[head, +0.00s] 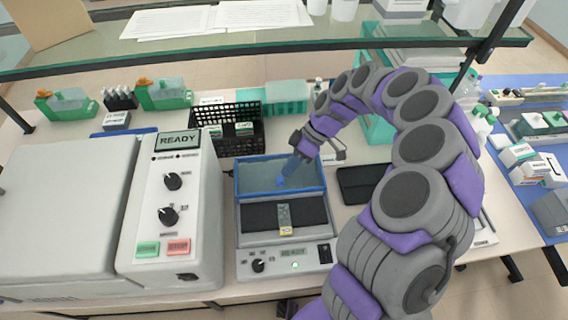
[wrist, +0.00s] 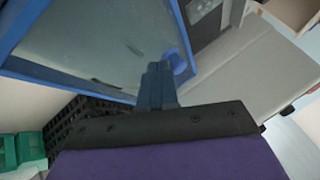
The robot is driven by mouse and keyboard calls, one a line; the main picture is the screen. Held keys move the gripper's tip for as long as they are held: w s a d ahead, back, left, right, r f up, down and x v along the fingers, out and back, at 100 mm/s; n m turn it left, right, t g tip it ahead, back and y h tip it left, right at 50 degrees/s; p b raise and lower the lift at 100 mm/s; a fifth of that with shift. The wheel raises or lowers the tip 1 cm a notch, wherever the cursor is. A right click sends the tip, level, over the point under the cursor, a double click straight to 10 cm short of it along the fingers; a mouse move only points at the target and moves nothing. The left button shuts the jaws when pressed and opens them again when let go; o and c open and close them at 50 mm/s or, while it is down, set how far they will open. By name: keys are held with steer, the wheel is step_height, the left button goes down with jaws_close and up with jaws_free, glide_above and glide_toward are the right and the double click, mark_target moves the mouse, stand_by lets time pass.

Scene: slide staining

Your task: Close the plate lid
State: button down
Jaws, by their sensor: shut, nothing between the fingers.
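The plate device (head: 245,245) has a dark plate (head: 312,212) with a labelled slide (head: 284,215) lying on it. Its blue-framed clear lid (head: 252,176) stands raised at the back of the device, leaving the plate uncovered. The lid's frame and pane also fill the upper left of the wrist view (wrist: 85,85). A round blue knob (wrist: 182,62) sits on the lid. My gripper (head: 287,174) is shut and empty, in front of the lid's pane. In the wrist view its blue fingers (wrist: 158,72) are right beside the knob; I cannot tell whether they touch it.
A large grey machine with a READY screen (head: 178,140) stands close on the left. A black basket (head: 235,138) is behind the lid. A dark flat case (head: 362,184) lies to the right. A glass shelf (head: 280,47) spans above the bench.

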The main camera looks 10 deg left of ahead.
mark_target(291, 188)
steer(key=shift+s+d+r, duration=0.1)
steer(key=shift+s+d, duration=0.7)
steer(key=shift+s, duration=0.05)
steer(key=shift+s+a, duration=0.2)
steer(key=shift+s, duration=0.85)
steer(key=shift+s+a, duration=0.2)
steer(key=shift+s, duration=0.05)
steer(key=shift+d, duration=0.1)
steer(key=shift+s+d, duration=0.1)
steer(key=shift+s, duration=0.2)
